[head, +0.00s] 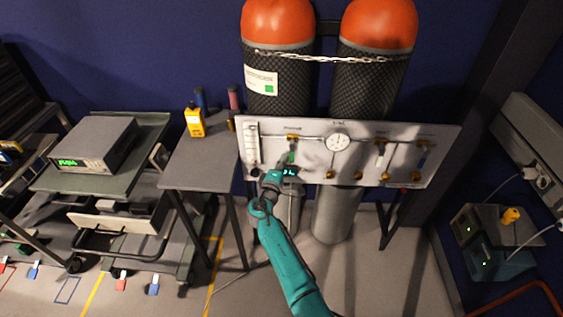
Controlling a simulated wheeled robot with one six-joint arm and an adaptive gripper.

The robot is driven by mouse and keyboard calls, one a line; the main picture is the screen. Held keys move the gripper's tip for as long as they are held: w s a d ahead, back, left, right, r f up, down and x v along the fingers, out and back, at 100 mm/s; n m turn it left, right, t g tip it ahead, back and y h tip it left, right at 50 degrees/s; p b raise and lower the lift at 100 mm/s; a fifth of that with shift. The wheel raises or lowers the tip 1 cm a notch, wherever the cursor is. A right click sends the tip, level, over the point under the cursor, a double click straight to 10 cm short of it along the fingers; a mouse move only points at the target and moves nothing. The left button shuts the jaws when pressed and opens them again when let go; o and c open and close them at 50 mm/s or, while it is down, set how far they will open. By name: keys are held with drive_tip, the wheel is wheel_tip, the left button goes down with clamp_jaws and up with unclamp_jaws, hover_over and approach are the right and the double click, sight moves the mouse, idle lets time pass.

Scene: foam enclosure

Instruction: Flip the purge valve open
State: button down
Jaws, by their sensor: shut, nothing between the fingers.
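A pale valve panel (350,170) stands in front of two gas cylinders. The labels are too small to read, so I cannot tell which is the purge valve. My gripper (282,163) is shut and empty, in front of the panel's left part, close beside the green handle. Whether it touches the handle is unclear. My wrist hides the panel's lower left edge.
Orange-topped cylinders (278,22) stand behind, held by a chain (330,57). A grey table (203,152) with a yellow meter (194,122) is at left. Floor right of my arm looks clear.

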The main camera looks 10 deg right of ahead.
drive_tip(key=shift+d+f+n, duration=0.1)
drive_tip(key=shift+d+n, duration=0.15)
drive_tip(key=shift+n, duration=0.25)
drive_tip(key=n, duration=0.1)
drive_tip(key=d+n, duration=0.1)
drive_tip(key=d+n+t, duration=0.1)
drive_tip(key=shift+s+f+n, duration=0.3)
drive_tip(key=shift+s+n, duration=0.05)
drive_tip(key=shift+n, duration=0.05)
drive_tip(key=s+d+r+n+t+y, duration=0.1)
drive_tip(key=d+n, duration=0.4)
drive_tip(key=n, duration=0.9)
wheel_tip(320, 180, up, 2)
drive_tip(key=shift+s+d+r+n+t+y, duration=0.25)
drive_tip(key=shift+s+n+t+y, duration=0.15)
drive_tip(key=shift+t+y, duration=0.65)
drive_tip(key=shift+r, duration=0.1)
